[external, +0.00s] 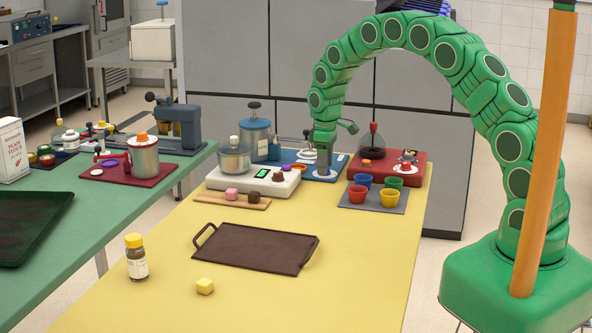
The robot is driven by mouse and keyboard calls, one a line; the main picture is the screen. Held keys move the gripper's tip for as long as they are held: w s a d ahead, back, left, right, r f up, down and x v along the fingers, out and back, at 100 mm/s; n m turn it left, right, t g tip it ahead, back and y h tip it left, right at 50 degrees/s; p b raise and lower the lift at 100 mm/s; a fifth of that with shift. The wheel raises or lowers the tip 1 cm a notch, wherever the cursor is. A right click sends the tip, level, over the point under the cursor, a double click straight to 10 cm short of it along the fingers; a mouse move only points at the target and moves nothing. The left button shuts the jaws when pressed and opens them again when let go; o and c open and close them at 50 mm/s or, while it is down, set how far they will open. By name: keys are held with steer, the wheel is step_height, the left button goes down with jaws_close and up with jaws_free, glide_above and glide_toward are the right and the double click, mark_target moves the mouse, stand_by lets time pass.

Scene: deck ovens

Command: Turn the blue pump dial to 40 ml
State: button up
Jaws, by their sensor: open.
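The blue pump stands at the far end of the yellow table, with a blue canister (256,140) and a flat blue base (342,162). A white disc (318,176) shows on the base under my gripper and looks like the dial's face. My gripper (323,168) points down right over this disc and is open. It hides the dial's knob, so the setting and any contact cannot be made out.
A white machine (210,180) with a glass pot stands close on the left. A red machine (420,160) with a flask stands close on the right. Coloured cups on a grey mat (372,208) are in front. A dark tray (255,248) lies nearer.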

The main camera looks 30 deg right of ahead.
steer(key=shift+f, duration=0.25)
steer(key=shift+c, duration=0.4)
steer(key=c, duration=0.9)
steer(key=shift+c, duration=0.2)
